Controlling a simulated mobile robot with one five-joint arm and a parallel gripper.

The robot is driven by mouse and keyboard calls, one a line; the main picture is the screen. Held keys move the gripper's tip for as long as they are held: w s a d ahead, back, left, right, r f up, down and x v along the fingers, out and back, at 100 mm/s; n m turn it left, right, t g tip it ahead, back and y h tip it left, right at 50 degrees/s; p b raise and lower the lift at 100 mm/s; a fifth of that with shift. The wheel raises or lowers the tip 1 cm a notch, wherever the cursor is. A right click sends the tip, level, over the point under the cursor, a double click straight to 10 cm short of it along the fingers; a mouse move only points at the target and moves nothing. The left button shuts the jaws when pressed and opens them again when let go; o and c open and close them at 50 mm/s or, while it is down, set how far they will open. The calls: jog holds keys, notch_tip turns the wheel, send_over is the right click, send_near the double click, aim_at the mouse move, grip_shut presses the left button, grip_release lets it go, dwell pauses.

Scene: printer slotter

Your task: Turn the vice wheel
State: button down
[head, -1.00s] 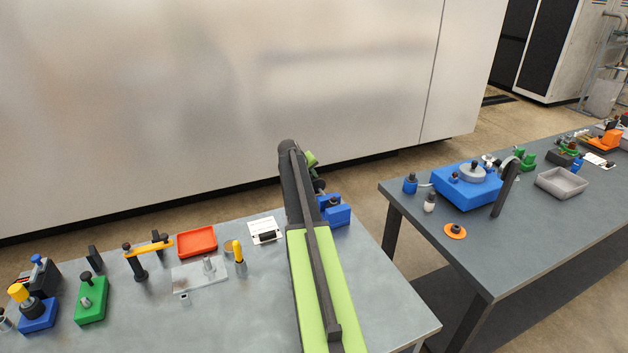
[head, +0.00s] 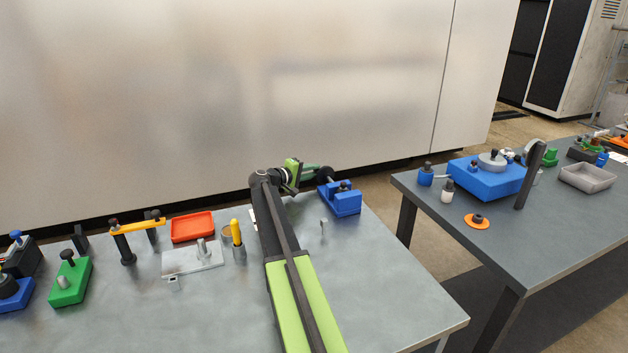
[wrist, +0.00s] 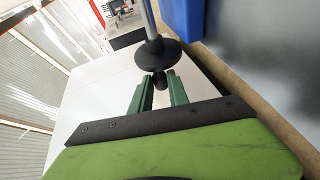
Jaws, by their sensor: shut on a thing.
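The blue vice (head: 347,204) stands at the far right corner of the near table. Its dark round wheel (head: 327,174) is at its left end. In the wrist view the wheel (wrist: 157,52) is a black disc on a grey rod, with a small dark knob (wrist: 160,80) on its near side. The vice body (wrist: 183,16) shows only as a blue edge there. My gripper (head: 318,171) reaches the wheel from the left. In the wrist view its green fingers (wrist: 159,90) are shut on the knob, one on each side.
A small upright pin (head: 322,228) stands on the near table (head: 390,290) in front of the vice. A second table (head: 500,240) is across a gap at right.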

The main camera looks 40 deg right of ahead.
jog(key=shift+f+h+b, duration=0.1)
jog(key=shift+h+b, duration=0.2)
jog(key=shift+b, duration=0.2)
jog(key=c, duration=1.3)
grip_release()
jog(key=s+d+r+p, duration=0.1)
jog(key=s+r+p, duration=0.2)
jog(key=s+d+r+p, duration=0.2)
jog(key=s+r+p, duration=0.2)
jog(key=s+d+r+p, duration=0.1)
jog(key=s+r+p, duration=0.3)
jog(key=shift+d, duration=0.2)
